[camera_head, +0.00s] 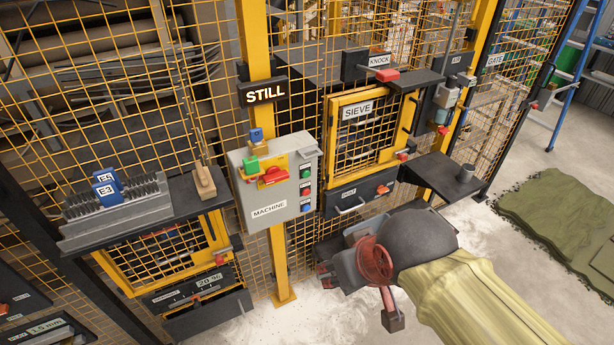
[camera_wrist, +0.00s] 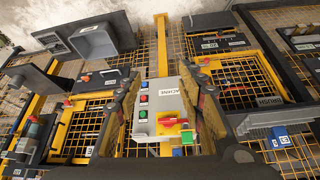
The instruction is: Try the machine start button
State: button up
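The grey machine box (camera_head: 250,199) is mounted on a yellow post, with a MACHINE label and a column of small buttons on its right side. The green button (camera_head: 305,174) is on top, the red button (camera_head: 305,190) below it and the blue button (camera_head: 306,206) lowest. A red rotary handle (camera_head: 272,177) sits left of them, with green and blue tags above. My gripper (camera_head: 328,273) is below and right of the box in the head view. In the wrist view the box (camera_wrist: 160,110) appears upside down between my gripper's spread fingers (camera_wrist: 166,108), which look empty.
A STILL sign (camera_head: 264,92) hangs above the box. The SIEVE door (camera_head: 364,128) and a dark shelf (camera_head: 446,176) are to the right. A ledge with a grey comb rack (camera_head: 118,216) is to the left.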

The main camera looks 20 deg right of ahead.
grip_shut()
dwell(1.6)
